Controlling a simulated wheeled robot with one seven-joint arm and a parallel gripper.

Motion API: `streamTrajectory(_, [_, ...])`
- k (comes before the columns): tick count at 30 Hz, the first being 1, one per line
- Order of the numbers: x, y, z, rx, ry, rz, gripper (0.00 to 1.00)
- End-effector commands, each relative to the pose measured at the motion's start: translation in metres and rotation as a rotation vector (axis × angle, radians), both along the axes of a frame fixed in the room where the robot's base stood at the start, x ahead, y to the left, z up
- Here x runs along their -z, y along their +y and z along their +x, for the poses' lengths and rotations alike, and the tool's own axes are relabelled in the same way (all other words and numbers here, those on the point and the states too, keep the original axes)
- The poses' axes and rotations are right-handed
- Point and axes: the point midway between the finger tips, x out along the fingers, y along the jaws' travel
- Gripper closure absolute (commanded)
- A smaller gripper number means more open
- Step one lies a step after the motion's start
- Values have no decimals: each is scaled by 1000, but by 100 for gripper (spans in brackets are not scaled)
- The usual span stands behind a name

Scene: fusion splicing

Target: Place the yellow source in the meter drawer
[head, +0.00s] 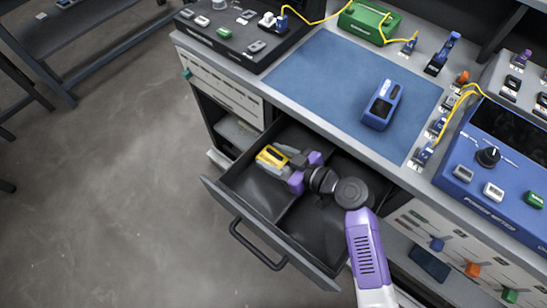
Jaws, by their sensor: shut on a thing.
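The yellow source (271,155) is a small yellow block with a dark face. It is inside the outline of the open drawer (316,235), over the far left compartment. My gripper (290,162), with purple and dark parts, is shut on the source from its right side. I cannot tell whether the source touches the drawer floor or hangs just above it. The drawer is dark, pulled out below the bench, with a divider and a bar handle (258,245) on its front. My arm covers part of its right side.
A blue mat (335,80) on the bench holds a blue handheld device (382,105). A blue instrument (500,155) with a knob stands at right, and a green box (368,22) at the back. Yellow cables run to small connectors. Open floor (110,190) lies left.

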Motion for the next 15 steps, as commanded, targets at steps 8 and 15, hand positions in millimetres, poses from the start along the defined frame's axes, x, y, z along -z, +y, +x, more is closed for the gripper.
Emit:
streamTrajectory(8, [6, 0, 1, 1, -2, 1, 100])
streamTrajectory(15, [8, 0, 0, 1, -2, 0, 40])
